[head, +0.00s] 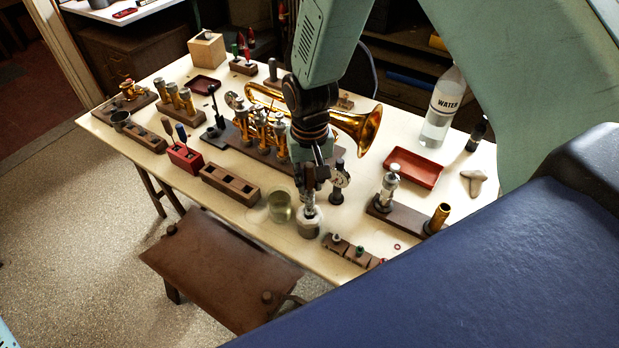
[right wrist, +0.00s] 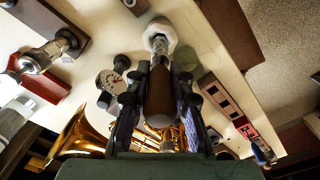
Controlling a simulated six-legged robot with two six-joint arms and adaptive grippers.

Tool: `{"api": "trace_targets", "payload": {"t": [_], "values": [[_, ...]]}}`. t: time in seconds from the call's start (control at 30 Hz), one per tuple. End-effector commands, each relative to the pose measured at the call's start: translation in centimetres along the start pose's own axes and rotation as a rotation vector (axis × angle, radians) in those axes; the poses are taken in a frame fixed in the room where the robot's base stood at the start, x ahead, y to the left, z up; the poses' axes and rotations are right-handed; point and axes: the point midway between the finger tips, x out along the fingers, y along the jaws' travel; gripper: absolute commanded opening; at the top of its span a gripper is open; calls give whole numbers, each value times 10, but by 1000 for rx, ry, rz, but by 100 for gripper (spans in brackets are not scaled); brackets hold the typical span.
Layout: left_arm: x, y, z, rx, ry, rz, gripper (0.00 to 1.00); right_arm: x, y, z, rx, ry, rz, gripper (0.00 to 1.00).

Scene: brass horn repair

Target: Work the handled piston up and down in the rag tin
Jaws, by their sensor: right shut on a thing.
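My right gripper (head: 311,182) hangs over the front edge of the table. It is shut on the brown handle of the piston, which also shows between the fingers in the right wrist view (right wrist: 159,98). The piston's pale metal end (right wrist: 159,44) points down into the rag tin (head: 309,222), a small round pot with whitish content, also in the right wrist view (right wrist: 160,30). How deep the piston sits is hidden. My left gripper is not in view.
A glass jar (head: 279,207) stands just left of the tin. A small wooden rack (head: 350,251) lies to its right, and a dial gauge (head: 338,181) stands behind. The brass horn (head: 355,122) lies farther back. A water bottle (head: 442,108) and red tray (head: 413,168) are at right.

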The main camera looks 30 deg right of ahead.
Motion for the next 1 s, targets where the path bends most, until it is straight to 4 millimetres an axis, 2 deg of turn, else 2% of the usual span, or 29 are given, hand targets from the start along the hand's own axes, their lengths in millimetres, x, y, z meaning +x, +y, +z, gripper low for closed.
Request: {"api": "trace_targets", "payload": {"t": [1.0], "values": [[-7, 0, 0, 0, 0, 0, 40, -1, -2, 0, -1, 1, 0, 0]]}}
